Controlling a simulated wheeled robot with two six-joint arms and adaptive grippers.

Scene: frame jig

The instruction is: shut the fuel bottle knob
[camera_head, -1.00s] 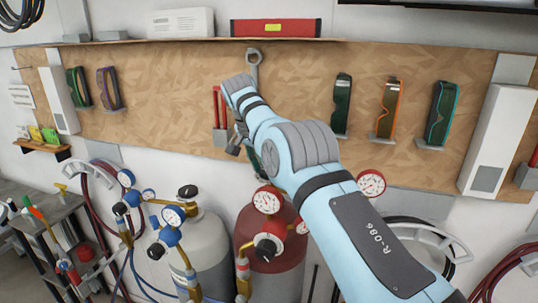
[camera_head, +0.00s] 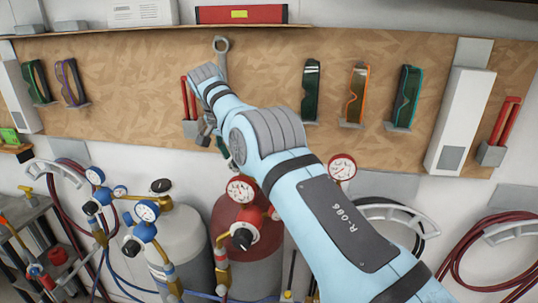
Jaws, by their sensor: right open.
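The dark red bottle (camera_head: 262,228), apparently the fuel bottle, stands against the wall at lower centre. It carries red gauges, one at its top left (camera_head: 241,189) and one to the right (camera_head: 342,168). A black and red regulator knob (camera_head: 241,237) faces me at its front. The bottle's top is partly hidden behind my right arm, and I cannot make out a valve knob there. My right gripper (camera_head: 208,132) is small and partly hidden beyond the forearm, above and left of the bottle, in front of the board. It is open and appears apart from the bottle. My left gripper is out of view.
A grey-white bottle (camera_head: 182,240) with a black top knob (camera_head: 161,186) and blue gauges stands close at left. Hoses hang on both sides. Goggles, a wrench (camera_head: 221,55) and red-handled tools hang on the wooden board (camera_head: 270,70). A metal cart (camera_head: 30,215) is at lower left.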

